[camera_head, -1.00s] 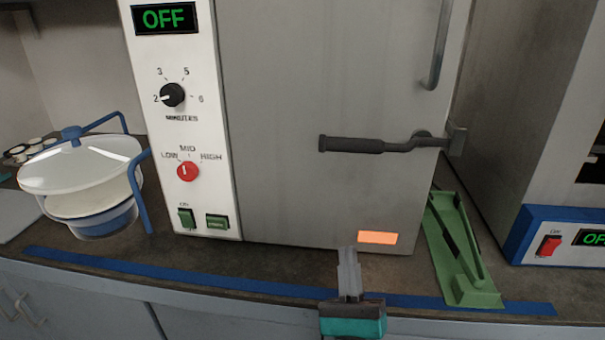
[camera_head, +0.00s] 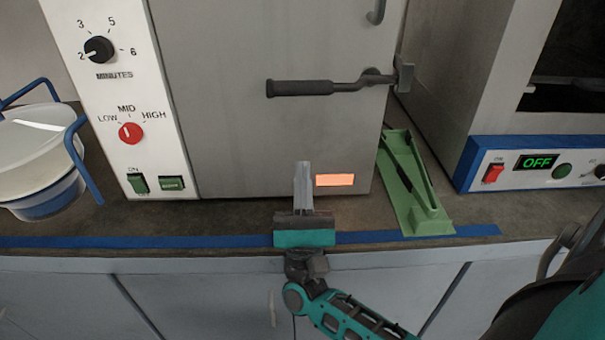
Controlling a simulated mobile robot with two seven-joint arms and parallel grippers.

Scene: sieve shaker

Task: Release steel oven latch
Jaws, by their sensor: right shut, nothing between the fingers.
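The steel oven (camera_head: 240,130) stands on the counter with its grey door facing me. Its latch (camera_head: 300,88) is a lever with a dark grip, lying about level across the door. The lever's right end meets a catch (camera_head: 404,76) at the door's right edge. My right gripper (camera_head: 303,165) is in front of the lower door, below the latch grip and apart from it. Its fingers are together and hold nothing. My left gripper is not in view.
A green tool holder (camera_head: 408,190) stands right of the oven. A white-and-blue lidded pot (camera_head: 35,150) is at the left. Another device with a blue panel (camera_head: 535,150) stands at the right. Blue tape (camera_head: 130,241) runs along the counter's front edge.

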